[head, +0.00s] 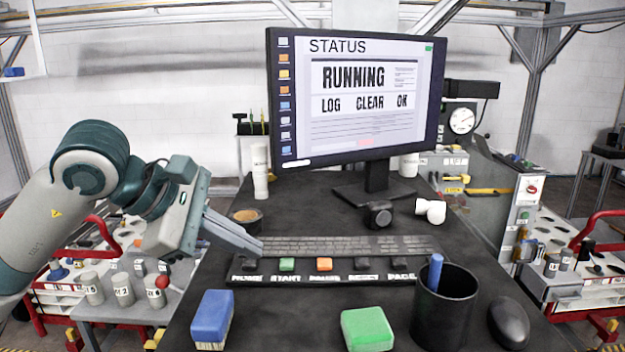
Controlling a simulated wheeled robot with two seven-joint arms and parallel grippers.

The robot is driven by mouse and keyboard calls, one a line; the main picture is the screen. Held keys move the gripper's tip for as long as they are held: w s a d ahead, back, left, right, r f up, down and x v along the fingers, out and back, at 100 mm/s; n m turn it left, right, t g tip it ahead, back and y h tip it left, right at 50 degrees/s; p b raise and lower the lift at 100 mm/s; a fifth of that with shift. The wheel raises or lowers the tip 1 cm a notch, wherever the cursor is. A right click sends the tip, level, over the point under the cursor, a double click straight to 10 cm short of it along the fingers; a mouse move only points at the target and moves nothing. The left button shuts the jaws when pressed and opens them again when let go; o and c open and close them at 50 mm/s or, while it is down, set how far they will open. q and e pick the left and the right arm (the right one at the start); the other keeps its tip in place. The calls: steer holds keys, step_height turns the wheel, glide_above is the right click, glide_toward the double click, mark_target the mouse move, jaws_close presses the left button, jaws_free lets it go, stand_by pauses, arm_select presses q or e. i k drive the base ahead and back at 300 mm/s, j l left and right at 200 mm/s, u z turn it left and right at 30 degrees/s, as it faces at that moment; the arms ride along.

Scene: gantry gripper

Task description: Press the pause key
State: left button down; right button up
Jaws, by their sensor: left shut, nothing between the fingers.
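A dark key strip (340,276) lies along the near side of the keyboard (350,245), with a row of keys above blurred white labels. The orange key (324,264) sits in the middle, above a label that appears to read PAUSE. A green key (287,264) is left of it, above START. Dark keys sit at both ends. My left gripper (257,247) is shut and empty. Its fingertips are at the keyboard's left end, left of the green and orange keys; I cannot tell whether they touch anything. My right gripper is not in view.
A monitor (355,95) showing STATUS RUNNING stands behind the keyboard. A round tin (246,216) stands behind my fingers.

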mark_target(323, 264)
steer(key=k+j, duration=0.2)
steer(key=j, duration=0.2)
steer(key=k+j, duration=0.15)
steer(key=j, duration=0.2)
steer(key=k+j, duration=0.2)
steer(key=j, duration=0.2)
